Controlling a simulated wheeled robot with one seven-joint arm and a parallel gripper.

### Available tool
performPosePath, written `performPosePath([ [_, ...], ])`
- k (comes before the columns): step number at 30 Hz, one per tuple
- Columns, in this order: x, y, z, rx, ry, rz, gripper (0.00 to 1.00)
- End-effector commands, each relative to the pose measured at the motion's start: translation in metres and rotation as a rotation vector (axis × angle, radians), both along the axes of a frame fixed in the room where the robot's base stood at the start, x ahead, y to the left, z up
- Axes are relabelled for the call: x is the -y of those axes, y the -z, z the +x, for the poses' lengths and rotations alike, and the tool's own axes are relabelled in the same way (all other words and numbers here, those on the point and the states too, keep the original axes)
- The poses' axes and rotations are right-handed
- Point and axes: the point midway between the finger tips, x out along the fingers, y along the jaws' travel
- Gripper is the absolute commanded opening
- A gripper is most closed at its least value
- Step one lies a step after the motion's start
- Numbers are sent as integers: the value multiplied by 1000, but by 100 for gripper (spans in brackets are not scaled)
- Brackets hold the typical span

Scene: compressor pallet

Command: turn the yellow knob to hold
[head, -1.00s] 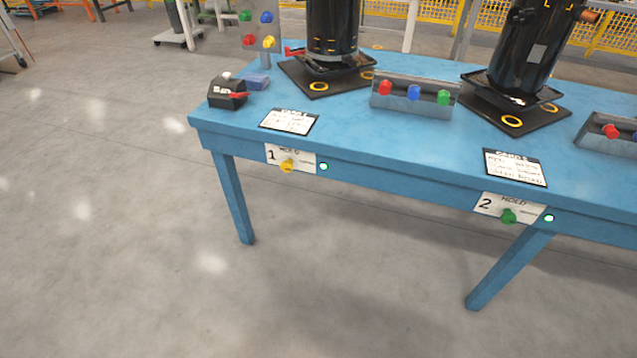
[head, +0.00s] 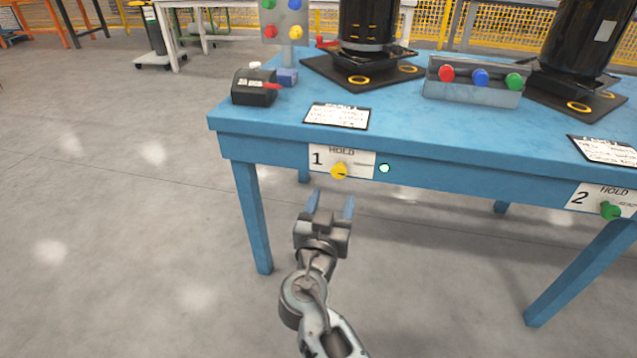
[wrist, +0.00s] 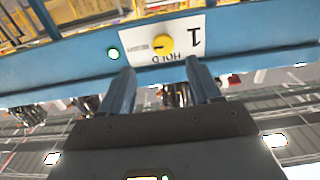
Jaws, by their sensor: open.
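The yellow knob (head: 339,170) sits on a white plate (head: 359,160) marked "1" and "HOLD" on the blue table's front edge. Its dark pointer mark looks turned to the right, away from the word HOLD above it. My gripper (head: 331,204) is open and empty, below and in front of the knob, apart from it. In the wrist view the knob (wrist: 163,44) shows upside down with its plate, just beyond and between the two fingertips. A lit green lamp (head: 384,168) is right of the plate.
A green knob (head: 610,210) on plate "2" is farther right. On the blue table (head: 400,130) stand a black box (head: 255,88), a card (head: 337,116), a grey button box (head: 472,85) and black compressors (head: 368,25).

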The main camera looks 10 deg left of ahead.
Motion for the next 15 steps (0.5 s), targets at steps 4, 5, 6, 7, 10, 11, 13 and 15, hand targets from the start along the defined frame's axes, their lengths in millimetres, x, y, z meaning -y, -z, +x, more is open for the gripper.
performPosePath([
  [4,-2,-4,11,14,5,2,62],
  [5,-2,-4,14,14,5,1,62],
  [6,-2,-4,18,14,5,1,62],
  [7,-2,-4,23,14,5,1,62],
  [10,-1,-4,39,13,4,0,62],
  [11,-1,-4,44,14,5,1,62],
  [13,-1,-4,54,13,4,2,62],
  [15,0,-3,63,13,3,1,62],
])
